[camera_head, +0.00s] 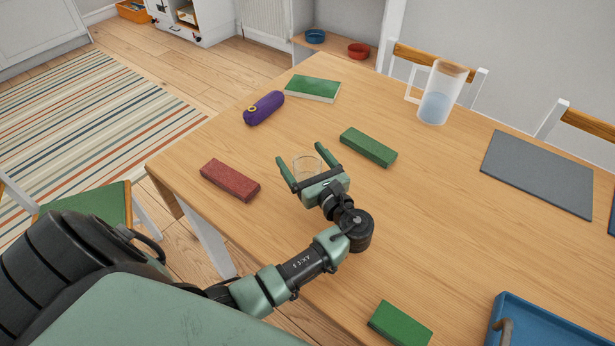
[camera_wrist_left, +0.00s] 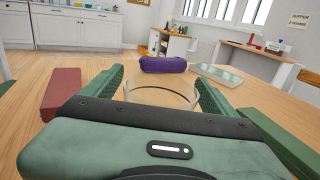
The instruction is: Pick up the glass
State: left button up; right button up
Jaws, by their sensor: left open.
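A clear glass (camera_head: 306,166) stands upright on the wooden table, partly hidden behind my left gripper. My left gripper (camera_head: 301,164) is open, with one finger on either side of the glass. In the left wrist view the glass (camera_wrist_left: 162,93) shows its round rim between the two green fingers (camera_wrist_left: 160,88), and its lower part is hidden by the gripper's body. I cannot tell whether either finger touches it. My right gripper is not in view.
A red block (camera_head: 230,180) lies left of the gripper and a green block (camera_head: 368,147) lies right of it. A purple case (camera_head: 264,108), a green book (camera_head: 313,89) and a pitcher of water (camera_head: 440,93) are farther back. A grey mat (camera_head: 540,172) and blue tray (camera_head: 556,330) are at right.

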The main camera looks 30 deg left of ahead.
aim_at(302, 167)
pick_arm(q)
jog(key=shift+w+a, duration=0.15)
jog(key=shift+a, duration=0.1)
jog(key=c, duration=1.6)
jog(key=shift+c, duration=0.2)
jog(key=shift+r, duration=0.15)
notch_tip(302, 167, up, 20)
jog(key=p, duration=0.2)
